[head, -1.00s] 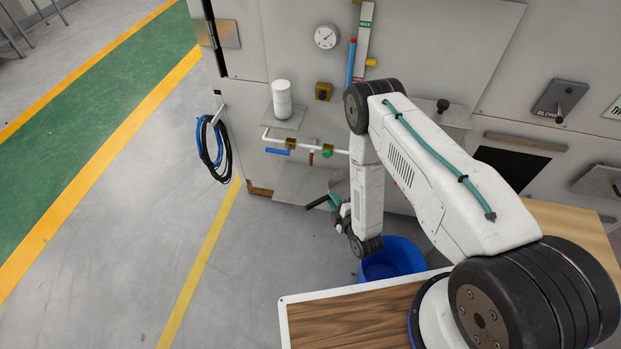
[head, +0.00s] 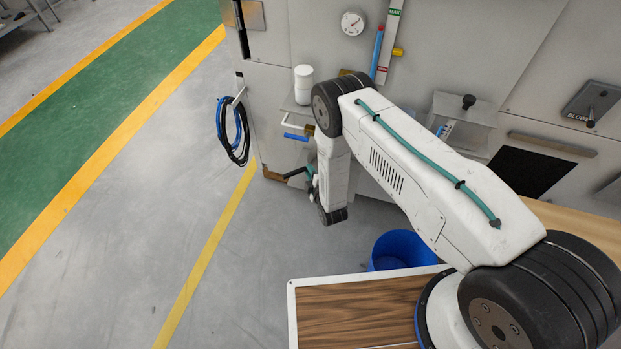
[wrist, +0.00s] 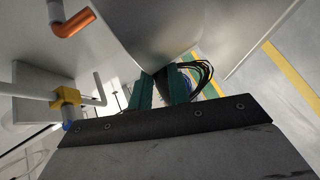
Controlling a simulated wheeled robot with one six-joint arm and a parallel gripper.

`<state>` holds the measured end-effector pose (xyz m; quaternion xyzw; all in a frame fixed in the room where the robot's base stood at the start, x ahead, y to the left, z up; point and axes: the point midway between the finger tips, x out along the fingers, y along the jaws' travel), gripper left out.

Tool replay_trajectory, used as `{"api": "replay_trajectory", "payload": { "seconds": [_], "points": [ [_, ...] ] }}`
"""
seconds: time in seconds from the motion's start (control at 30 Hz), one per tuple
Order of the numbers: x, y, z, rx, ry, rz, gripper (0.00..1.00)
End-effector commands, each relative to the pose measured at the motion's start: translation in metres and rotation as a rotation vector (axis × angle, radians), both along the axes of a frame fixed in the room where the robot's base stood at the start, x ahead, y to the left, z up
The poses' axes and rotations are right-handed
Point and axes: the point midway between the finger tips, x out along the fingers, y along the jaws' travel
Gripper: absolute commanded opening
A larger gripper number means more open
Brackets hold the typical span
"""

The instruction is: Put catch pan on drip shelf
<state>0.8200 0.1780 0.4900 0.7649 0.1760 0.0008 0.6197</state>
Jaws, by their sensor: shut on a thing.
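My gripper (head: 308,176) is low in front of the cabinet's left part, mostly hidden behind my arm in the head view. In the wrist view its green fingers (wrist: 164,90) are shut on what looks like the catch pan (wrist: 218,32), a light grey piece with a curved edge beyond the fingertips. Whether the pan touches anything is unclear.
A copper pipe end (wrist: 74,22) and a brass valve (wrist: 66,97) are close on the left in the wrist view. A white canister (head: 303,84) stands on a small upper shelf. Coiled cables (head: 233,132) hang left. A blue bucket (head: 400,250) stands on the floor. Floor at left is clear.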

Motion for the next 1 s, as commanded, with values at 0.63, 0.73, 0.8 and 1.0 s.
{"api": "replay_trajectory", "payload": {
  "seconds": [0.63,0.73,0.8,1.0],
  "points": [
    [0.000,0.001,-0.035,0.000,0.000,0.001,0.41],
    [0.000,0.001,-0.035,0.000,0.000,0.001,0.41],
    [0.000,0.001,-0.035,0.000,0.000,0.001,0.41],
    [-0.015,-0.003,-0.032,-0.001,0.001,0.002,0.41]
  ]
}}
